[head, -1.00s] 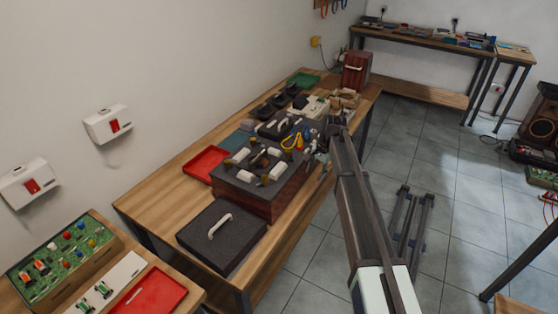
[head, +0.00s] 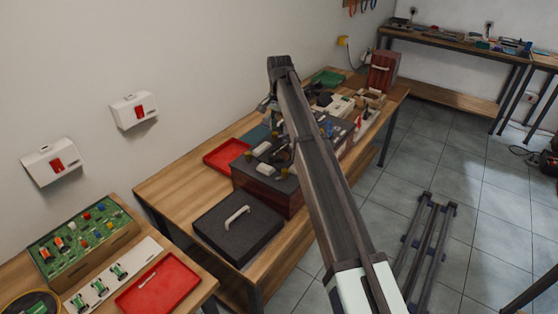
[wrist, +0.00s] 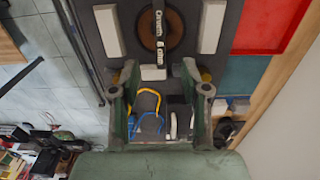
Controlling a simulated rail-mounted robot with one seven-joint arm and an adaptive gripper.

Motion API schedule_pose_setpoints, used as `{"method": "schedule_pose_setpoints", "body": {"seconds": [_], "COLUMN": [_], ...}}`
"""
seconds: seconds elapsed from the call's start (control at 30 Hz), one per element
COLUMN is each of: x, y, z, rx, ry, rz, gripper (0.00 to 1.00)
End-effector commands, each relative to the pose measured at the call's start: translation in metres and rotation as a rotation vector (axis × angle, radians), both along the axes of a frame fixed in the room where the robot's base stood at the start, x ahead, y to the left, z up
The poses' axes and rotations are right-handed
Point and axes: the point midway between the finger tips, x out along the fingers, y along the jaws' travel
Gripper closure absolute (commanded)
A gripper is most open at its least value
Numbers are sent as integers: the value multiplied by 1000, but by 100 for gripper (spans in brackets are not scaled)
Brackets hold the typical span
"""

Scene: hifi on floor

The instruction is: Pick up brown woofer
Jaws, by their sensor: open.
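A round brown woofer (wrist: 175,31) shows at the top middle of the wrist view.
A red tray (wrist: 272,24) and a teal mat (wrist: 248,75) lie beside the box. Yellow and blue tools (wrist: 150,105) show between my fingers. A black lidded case (head: 222,243) stands at the near table end.

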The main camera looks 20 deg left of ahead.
Motion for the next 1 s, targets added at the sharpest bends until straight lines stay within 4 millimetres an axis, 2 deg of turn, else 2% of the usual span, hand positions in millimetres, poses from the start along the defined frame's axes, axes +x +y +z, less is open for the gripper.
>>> {"method": "schedule_pose_setpoints", "body": {"seconds": [0.2, 0.3, 0.67, 1.0], "x": [-1, 0, 0, 0], "y": [-1, 0, 0, -1], "z": [-40, -53, -72, -113], "rx": [0, 0, 1, 1], "ry": [2, 1, 0, 0], "rz": [0, 0, 0, 0], "gripper": [54, 54, 54, 54]}}
